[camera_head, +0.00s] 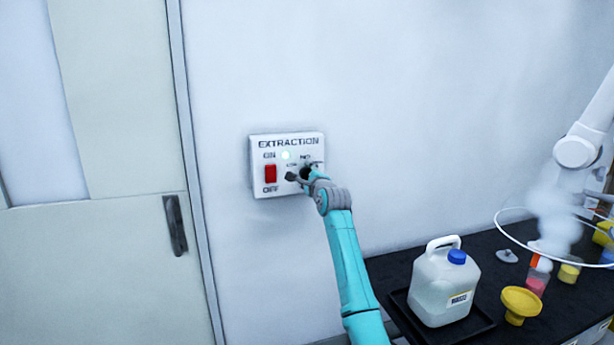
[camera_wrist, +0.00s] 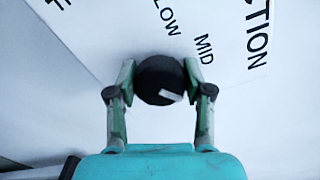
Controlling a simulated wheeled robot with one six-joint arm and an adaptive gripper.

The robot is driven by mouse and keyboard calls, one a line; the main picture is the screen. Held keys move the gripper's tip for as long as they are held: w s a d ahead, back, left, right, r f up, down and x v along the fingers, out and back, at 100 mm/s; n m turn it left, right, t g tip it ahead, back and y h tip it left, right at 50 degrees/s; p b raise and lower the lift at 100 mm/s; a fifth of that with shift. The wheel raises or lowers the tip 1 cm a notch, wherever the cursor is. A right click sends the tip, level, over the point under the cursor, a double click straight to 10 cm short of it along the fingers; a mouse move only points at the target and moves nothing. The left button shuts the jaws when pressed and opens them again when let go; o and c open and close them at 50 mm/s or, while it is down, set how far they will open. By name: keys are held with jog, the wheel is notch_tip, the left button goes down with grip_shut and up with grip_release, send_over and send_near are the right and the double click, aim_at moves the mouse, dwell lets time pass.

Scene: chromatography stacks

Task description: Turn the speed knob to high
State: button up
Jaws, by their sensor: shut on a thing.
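The speed knob (camera_wrist: 156,76) is round and black, with a short white mark on the lower right of its face in the wrist view. The labels LOW and MID are printed above it and to its upper right there, and the mark points at neither. No HIGH label shows. My gripper (camera_wrist: 159,68) is shut on the knob, one finger on each side. In the head view my gripper (camera_head: 299,175) reaches the right part of the white EXTRACTION box (camera_head: 288,140) on the wall and largely covers the knob.
A red ON/OFF switch (camera_head: 270,174) is on the box's left, with a pale glowing light (camera_head: 285,155) beside it. A door (camera_head: 100,250) is at the left. At the lower right, a black bench holds a white jug (camera_head: 443,285) with a blue cap and a yellow funnel (camera_head: 520,302).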

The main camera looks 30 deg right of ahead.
jog(key=shift+m, duration=0.6)
jog(key=o, duration=1.2)
jog(key=shift+c, duration=0.2)
jog(key=v, duration=1.2)
